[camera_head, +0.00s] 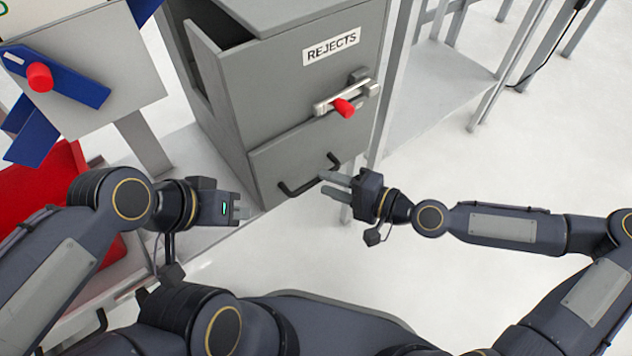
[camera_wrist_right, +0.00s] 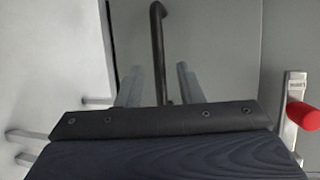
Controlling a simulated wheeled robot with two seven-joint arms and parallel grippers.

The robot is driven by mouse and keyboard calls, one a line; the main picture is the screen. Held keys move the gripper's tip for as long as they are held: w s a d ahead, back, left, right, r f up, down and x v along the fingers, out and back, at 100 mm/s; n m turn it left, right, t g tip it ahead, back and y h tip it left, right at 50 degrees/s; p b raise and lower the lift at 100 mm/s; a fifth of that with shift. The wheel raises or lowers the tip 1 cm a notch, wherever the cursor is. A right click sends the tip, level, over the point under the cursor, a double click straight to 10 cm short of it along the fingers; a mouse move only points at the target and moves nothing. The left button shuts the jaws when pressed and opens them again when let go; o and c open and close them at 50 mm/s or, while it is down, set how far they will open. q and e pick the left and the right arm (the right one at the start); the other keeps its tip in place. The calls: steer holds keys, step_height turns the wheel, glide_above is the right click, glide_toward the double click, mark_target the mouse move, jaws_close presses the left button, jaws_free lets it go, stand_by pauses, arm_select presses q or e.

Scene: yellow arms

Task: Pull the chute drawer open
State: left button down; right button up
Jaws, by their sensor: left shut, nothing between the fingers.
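The grey cabinet labelled REJECTS (camera_head: 265,90) has a lower drawer front (camera_head: 275,165) that looks flush with its body. A dark bar handle (camera_head: 297,190) runs across that front. My right gripper (camera_head: 325,180) is open at the handle's right part. In the right wrist view the handle (camera_wrist_right: 157,45) shows between the two spread fingers (camera_wrist_right: 160,88); contact cannot be told. A metal latch with a red knob (camera_head: 344,108) sits above the drawer and also shows in the wrist view (camera_wrist_right: 302,116). My left gripper (camera_head: 238,210) is shut and empty, left of the handle and apart from it.
A grey panel with a blue lever and red knob (camera_head: 40,77) stands at the left. A red bin (camera_head: 50,185) lies below it. A grey table or shelf frame (camera_head: 440,90) stands right of the cabinet. The white floor (camera_head: 330,250) before the cabinet is clear.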

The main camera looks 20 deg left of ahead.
mark_target(317, 180)
steer(key=shift+b+x, duration=0.35)
steer(key=shift+x, duration=1.55)
jaws_close()
